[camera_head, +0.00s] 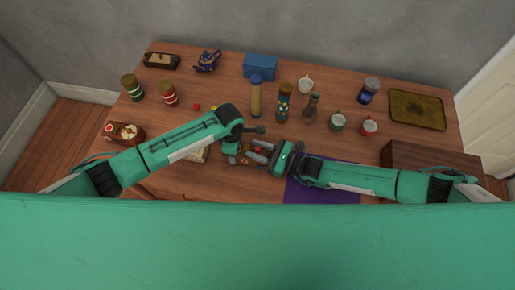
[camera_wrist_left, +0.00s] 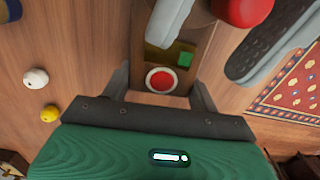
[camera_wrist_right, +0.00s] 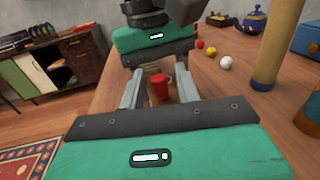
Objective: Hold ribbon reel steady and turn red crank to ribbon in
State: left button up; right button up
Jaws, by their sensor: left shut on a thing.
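The ribbon reel shows in the left wrist view as a wooden frame (camera_wrist_left: 136,70) with a white-rimmed red disc and a green piece. My left gripper (camera_wrist_left: 160,78) is shut on this frame, with one finger on each side. The red crank knob (camera_wrist_left: 243,11) stands beside the frame. In the right wrist view the red knob (camera_wrist_right: 160,89) is between the spread fingers of my right gripper (camera_wrist_right: 158,78), with gaps on both sides. In the head view my right gripper (camera_head: 257,152) faces my left gripper (camera_head: 231,147), and they hide most of the reel.
A purple mat (camera_head: 310,190) lies under my right arm. A tall tan cylinder (camera_head: 256,98), a patterned bottle (camera_head: 284,104) and several cups and jars stand behind the grippers. Small balls (camera_wrist_left: 36,78) lie nearby on the table. A brown box (camera_head: 425,158) is at the right.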

jog(key=shift+c, duration=0.2)
grip_shut()
jog(key=shift+t, duration=0.3)
jog(key=shift+a+m+t+h, duration=0.15)
jog(key=shift+m+t+h, duration=0.3)
jog(key=shift+m+t, duration=0.25)
jog(key=shift+a+m+t+h, duration=0.15)
jog(key=shift+m+t+h, duration=0.4)
jog(key=shift+t, duration=0.25)
jog(key=shift+w+a+r+m+t+h, duration=0.1)
jog(key=shift+w+m+t+h, duration=0.1)
jog(key=shift+m+t+h, duration=0.55)
jog(key=shift+w+a+r+m+t+h, duration=0.1)
jog(key=shift+w+m+t+h, duration=0.05)
jog(key=shift+m+t+h, duration=0.65)
jog(key=shift+d+t+h, duration=0.1)
jog(key=shift+t+h, duration=0.15)
jog(key=shift+t, duration=0.1)
jog(key=shift+w+f+m, duration=0.1)
jog(key=shift+m, duration=0.2)
